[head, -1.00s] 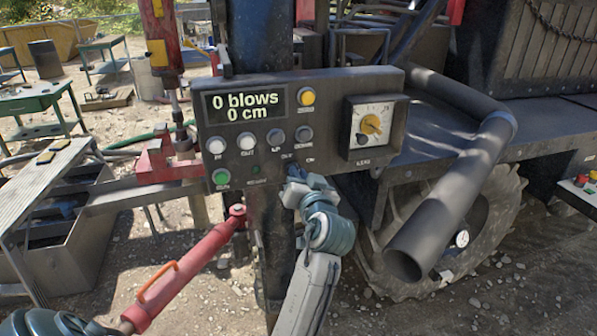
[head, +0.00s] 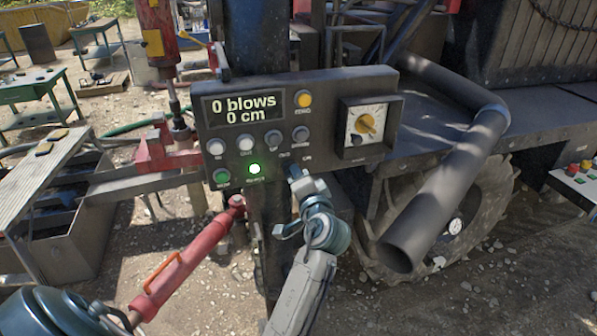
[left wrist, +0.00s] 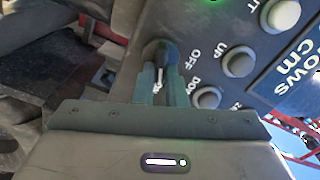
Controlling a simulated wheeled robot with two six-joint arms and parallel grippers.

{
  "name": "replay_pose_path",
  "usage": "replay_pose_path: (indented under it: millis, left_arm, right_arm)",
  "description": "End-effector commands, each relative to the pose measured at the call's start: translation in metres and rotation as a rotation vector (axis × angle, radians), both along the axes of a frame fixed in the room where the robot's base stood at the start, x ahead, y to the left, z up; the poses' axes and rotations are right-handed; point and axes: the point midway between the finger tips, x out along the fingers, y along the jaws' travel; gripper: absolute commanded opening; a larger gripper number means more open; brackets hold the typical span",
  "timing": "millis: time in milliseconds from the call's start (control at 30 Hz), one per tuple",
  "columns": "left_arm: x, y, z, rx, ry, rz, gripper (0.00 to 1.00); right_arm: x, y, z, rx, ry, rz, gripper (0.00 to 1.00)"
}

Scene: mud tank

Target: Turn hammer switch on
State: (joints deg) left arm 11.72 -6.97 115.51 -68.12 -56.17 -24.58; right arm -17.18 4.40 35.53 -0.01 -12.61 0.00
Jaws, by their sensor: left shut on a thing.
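The hammer switch (left wrist: 155,58) is a small toggle with a dark base on the sloping control panel (head: 226,180), beside the OFF label. My left gripper (head: 293,172) reaches the panel's lower edge in the head view and covers the switch there. In the left wrist view its fingers (left wrist: 157,80) are closed around the toggle lever. Which way the lever is tilted cannot be told clearly. A small indicator light (head: 255,169) glows bright green left of the gripper. The display (head: 243,106) reads 0 blows, 0 cm. My right gripper is not in view.
Grey round buttons, a green button (head: 222,176) and a yellow button (head: 303,99) sit on the same panel. A thick dark pipe (head: 440,190) slants down to the right of my arm.

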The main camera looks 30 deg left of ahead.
Motion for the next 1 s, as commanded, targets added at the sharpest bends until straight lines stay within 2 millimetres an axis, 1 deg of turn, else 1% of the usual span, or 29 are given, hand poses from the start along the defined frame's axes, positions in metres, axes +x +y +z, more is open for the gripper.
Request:
replay_pose_path:
  millis: [33,633,667,700,767,1000]
  left_arm:
    - [0.0000,0.0005,0.0030,0.012,0.007,0.001,0.00]
    - [0.0001,0.0006,0.0023,0.037,0.033,0.000,0.00]
    - [0.0002,0.0005,0.0023,0.037,0.033,0.000,0.15]
    - [0.0002,0.0005,0.0022,0.036,0.033,0.001,0.23]
    - [0.0001,0.0004,0.0019,0.036,0.034,0.001,0.33]
    - [0.0001,0.0002,0.0007,0.033,0.036,0.001,0.33]
  right_arm:
    - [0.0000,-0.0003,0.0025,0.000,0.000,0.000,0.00]
    - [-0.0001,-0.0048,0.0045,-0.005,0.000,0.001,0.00]
    - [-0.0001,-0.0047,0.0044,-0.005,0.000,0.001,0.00]
    - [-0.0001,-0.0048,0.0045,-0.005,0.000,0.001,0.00]
    - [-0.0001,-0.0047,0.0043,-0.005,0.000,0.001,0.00]
    - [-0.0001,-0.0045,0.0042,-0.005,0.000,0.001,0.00]
